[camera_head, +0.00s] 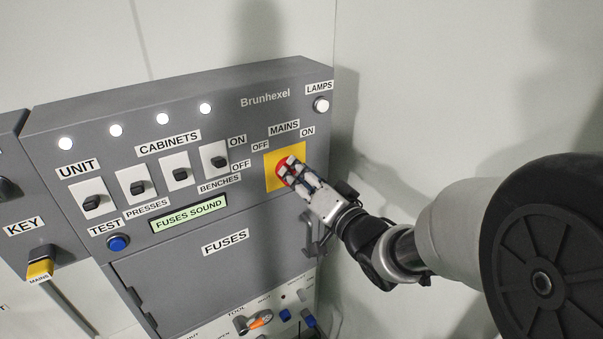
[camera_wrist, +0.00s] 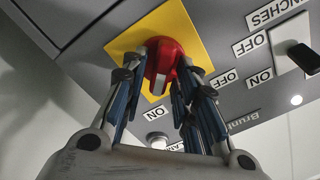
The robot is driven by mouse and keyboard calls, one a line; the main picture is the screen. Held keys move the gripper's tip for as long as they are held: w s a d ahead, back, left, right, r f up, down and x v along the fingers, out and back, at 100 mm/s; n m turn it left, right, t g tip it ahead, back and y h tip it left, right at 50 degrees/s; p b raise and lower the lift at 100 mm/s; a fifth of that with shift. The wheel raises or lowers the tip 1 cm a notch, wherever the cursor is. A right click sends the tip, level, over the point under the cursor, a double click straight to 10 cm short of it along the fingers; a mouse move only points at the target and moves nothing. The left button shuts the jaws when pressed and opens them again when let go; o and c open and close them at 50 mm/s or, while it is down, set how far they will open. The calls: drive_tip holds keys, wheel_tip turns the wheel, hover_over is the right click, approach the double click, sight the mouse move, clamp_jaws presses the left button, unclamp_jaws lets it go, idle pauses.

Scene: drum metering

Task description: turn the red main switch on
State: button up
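The red main switch (camera_head: 284,168) is a round knob on a yellow plate (camera_head: 272,181), under the MAINS label with OFF at its upper left and ON at its upper right. My gripper (camera_head: 293,172) is at the knob and hides part of it. In the wrist view my gripper (camera_wrist: 161,75) has its fingers on both sides of the red knob (camera_wrist: 165,55), appearing closed against it. A pale mark shows on the knob between the fingers. I cannot tell for sure which label the knob points to.
Left of the plate are several black toggle switches (camera_head: 180,174) and a display (camera_head: 189,214) reading FUSES SOUND. A LAMPS indicator (camera_head: 321,104) is at the upper right. Below are the FUSES door (camera_head: 200,275) and a yellow MAINS key (camera_head: 40,269). A bare wall lies to the right.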

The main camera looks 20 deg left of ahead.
drive_tip(key=shift+o, duration=0.4)
drive_tip(key=v, duration=0.7)
drive_tip(key=shift+s+d, duration=0.15)
drive_tip(key=shift+d, duration=0.05)
drive_tip(key=d+m+h, duration=0.1)
drive_tip(key=d+h, duration=1)
drive_tip(key=d, duration=0.8)
drive_tip(key=s+d+f+g+h, duration=0.1)
drive_tip(key=s+d+g, duration=0.1)
drive_tip(key=s, duration=0.5)
drive_tip(key=s+d+f+g, duration=0.2)
drive_tip(key=s, duration=0.6)
drive_tip(key=s+d+f+g+h, duration=0.1)
drive_tip(key=s+d+f+g, duration=0.1)
drive_tip(key=s, duration=0.5)
drive_tip(key=shift+s+g+h, duration=0.25)
drive_tip(key=shift+g+h, duration=0.05)
drive_tip(key=shift+g, duration=0.2)
drive_tip(key=shift+d, duration=0.1)
